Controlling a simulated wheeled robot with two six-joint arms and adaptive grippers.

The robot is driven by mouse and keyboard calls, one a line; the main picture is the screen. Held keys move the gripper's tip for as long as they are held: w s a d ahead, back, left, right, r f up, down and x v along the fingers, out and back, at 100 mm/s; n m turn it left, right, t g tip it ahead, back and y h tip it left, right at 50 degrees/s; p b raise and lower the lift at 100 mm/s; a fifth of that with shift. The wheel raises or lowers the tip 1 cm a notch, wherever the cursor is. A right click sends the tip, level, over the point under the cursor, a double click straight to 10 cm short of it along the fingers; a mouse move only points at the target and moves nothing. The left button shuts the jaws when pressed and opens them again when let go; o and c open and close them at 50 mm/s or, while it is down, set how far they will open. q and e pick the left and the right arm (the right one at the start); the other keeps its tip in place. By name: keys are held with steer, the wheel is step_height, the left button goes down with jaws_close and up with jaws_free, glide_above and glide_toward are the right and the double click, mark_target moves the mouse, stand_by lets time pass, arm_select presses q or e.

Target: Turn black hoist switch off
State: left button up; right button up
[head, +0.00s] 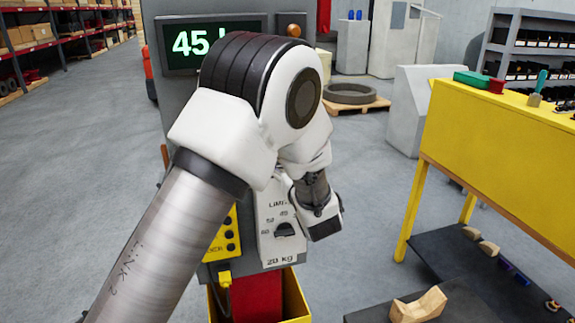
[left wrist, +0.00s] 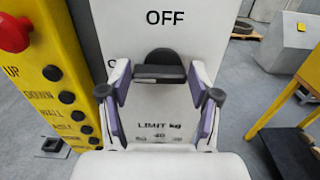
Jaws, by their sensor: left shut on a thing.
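The black hoist switch (left wrist: 158,58) is on a pale panel (left wrist: 213,45) in the left wrist view, just below the printed word OFF. Its handle looks wide and roughly level. Part of another label shows at its left, mostly hidden by a finger. My left gripper (left wrist: 158,75) has its purple-grey padded fingers on both sides of the switch, shut on it. In the head view my left arm comes in from the left and covers the switch and the fingertips. My right gripper is in neither view.
A yellow button box (left wrist: 50,90) with a red knob (left wrist: 12,33) stands close at the left. A limit dial (head: 284,229) sits low on the panel. A lit display (head: 198,43) is above. A yellow bench (head: 500,140) stands at the right, with open floor between.

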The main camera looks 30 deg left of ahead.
arm_select(q)
steer(key=shift+f+m, duration=0.2)
steer(key=shift+m, duration=0.1)
steer(key=m, duration=0.8)
steer(key=w+m+b, duration=0.1)
steer(key=m, duration=0.3)
steer(key=shift+d, duration=0.3)
steer(key=m+p, duration=0.1)
steer(key=m, duration=0.3)
steer(key=shift+w+m, duration=0.1)
steer(key=shift+m, duration=0.2)
